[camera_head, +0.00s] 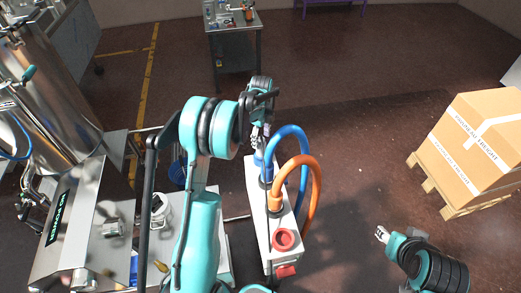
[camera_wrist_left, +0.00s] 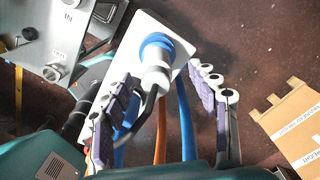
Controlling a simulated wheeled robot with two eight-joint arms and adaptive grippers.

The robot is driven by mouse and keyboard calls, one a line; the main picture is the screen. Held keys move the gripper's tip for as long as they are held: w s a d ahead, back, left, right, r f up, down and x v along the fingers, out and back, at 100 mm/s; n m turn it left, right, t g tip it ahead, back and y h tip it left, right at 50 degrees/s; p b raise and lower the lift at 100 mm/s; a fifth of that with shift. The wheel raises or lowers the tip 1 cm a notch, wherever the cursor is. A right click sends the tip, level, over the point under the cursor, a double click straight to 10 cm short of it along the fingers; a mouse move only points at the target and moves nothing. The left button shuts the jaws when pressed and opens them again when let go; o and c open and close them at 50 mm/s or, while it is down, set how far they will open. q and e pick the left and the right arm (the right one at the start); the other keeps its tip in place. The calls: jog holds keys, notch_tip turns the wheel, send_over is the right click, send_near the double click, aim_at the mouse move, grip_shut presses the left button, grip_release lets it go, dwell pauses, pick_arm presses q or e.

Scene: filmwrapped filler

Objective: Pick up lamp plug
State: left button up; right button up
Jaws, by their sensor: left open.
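A grey-white plug (camera_wrist_left: 155,76) with a blue collar and a dark cable sits upright in the end of a white socket box (camera_wrist_left: 178,27); I take it for the lamp plug. In the head view, the white socket box (camera_head: 262,236) stands right of my left arm, and the plug's end is partly hidden by my gripper. My left gripper (camera_wrist_left: 162,80) is open, with one finger on each side of the plug and visible gaps between. In the head view my left gripper (camera_head: 257,138) is above the box's far end. My right gripper (camera_head: 382,235) is at lower right, away from the box; its jaws are too small to read.
A blue cable (camera_head: 304,150) and an orange cable (camera_head: 316,190) loop up from the box on its right. A red socket (camera_head: 284,239) is at its near end. A steel machine (camera_head: 75,225) stands left. A carton (camera_head: 470,145) on a pallet stands right. Floor between is clear.

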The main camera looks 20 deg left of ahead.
aim_at(261, 146)
pick_arm(q)
jog(key=f, duration=0.5)
jog(key=shift+s+d+f, duration=0.1)
jog(key=shift+s, duration=0.2)
grip_shut()
